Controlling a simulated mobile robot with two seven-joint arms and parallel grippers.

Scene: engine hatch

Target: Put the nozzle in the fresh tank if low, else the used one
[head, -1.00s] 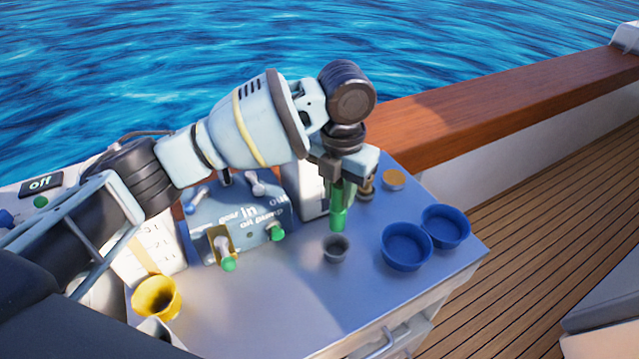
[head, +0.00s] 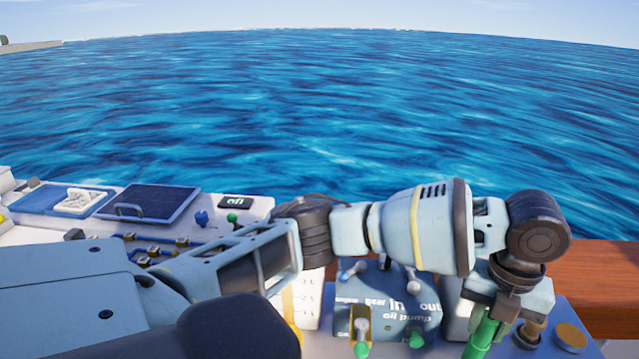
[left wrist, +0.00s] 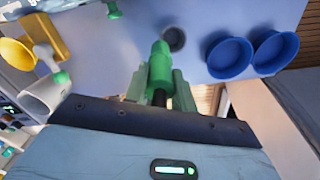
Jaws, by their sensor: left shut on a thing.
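My left gripper (head: 492,325) is shut on the green nozzle (head: 483,340) at the right of the head view. In the left wrist view the nozzle (left wrist: 160,70) points away from the gripper (left wrist: 160,92), toward a small dark round opening (left wrist: 174,39) in the counter top. I cannot tell the gap between nozzle tip and counter. Which tank is fresh or used, and any level, cannot be read here. My right gripper is not in view.
Green-tipped levers (head: 361,349) stick out of the pump box.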

